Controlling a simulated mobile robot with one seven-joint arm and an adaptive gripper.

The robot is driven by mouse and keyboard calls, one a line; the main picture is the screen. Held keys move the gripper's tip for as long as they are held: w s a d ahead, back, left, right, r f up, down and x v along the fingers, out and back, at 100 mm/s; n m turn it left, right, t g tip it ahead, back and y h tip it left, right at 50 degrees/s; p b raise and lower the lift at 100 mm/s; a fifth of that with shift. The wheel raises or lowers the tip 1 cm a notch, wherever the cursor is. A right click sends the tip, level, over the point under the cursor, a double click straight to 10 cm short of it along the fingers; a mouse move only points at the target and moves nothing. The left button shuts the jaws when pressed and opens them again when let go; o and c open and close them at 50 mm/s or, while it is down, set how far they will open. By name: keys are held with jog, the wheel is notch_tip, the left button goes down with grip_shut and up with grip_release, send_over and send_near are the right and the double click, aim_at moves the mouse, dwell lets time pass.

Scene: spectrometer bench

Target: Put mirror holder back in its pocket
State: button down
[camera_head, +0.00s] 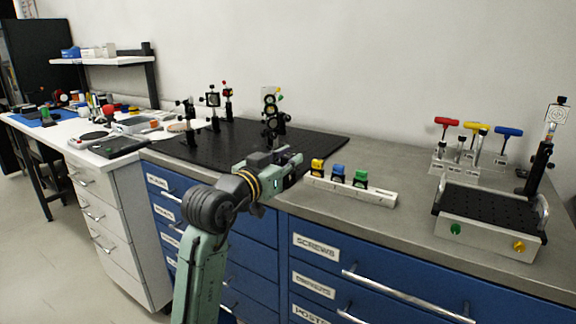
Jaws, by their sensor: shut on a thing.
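My gripper (290,160) is over the front edge of the bench, just left of a pale rack (382,195). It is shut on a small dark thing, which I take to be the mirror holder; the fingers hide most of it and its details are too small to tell. The rack carries a yellow-topped holder (317,168), a blue-topped holder (338,171) and a green-topped holder (360,179) in a row. I cannot make out the pocket openings clearly.
A black breadboard (225,150) with several optic posts lies behind my arm. A tall post with round optics (270,115) stands just behind my gripper. At right are a hex-key stand (465,155) and a small breadboard box (490,220). Grey bench top is clear behind the rack.

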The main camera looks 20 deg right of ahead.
jog(key=shift+f, duration=1.1)
jog(key=shift+f, duration=0.25)
jog(key=c, duration=1.5)
grip_release()
jog(key=shift+r, duration=0.1)
jog(key=shift+r, duration=0.25)
jog(key=shift+b+v, duration=1.35)
jog(key=shift+v, duration=4.65)
